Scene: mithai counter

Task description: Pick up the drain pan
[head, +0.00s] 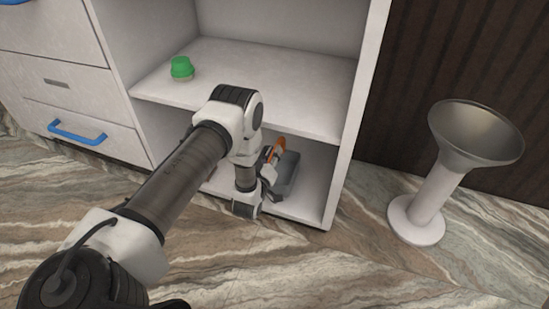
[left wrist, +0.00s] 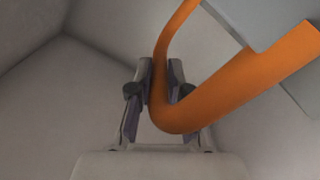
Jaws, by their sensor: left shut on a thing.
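The drain pan (head: 289,183) is a grey, shallow piece with an orange handle (head: 276,150), on the lower shelf of the white cabinet. My left gripper (head: 268,173) reaches into that lower compartment beside the pan. In the left wrist view the gripper (left wrist: 160,80) is shut on the orange handle (left wrist: 215,98), which passes between its two fingers. The grey body (left wrist: 262,15) shows at the upper right there. My arm hides part of the pan in the head view. My right gripper is not in view.
The upper shelf (head: 290,95) holds a green-topped jar (head: 181,68) at its left. The cabinet's right side wall (head: 352,110) stands close to the pan. Drawers with blue handles (head: 77,134) are at the left. A white pedestal with a metal bowl (head: 476,133) stands on the floor to the right.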

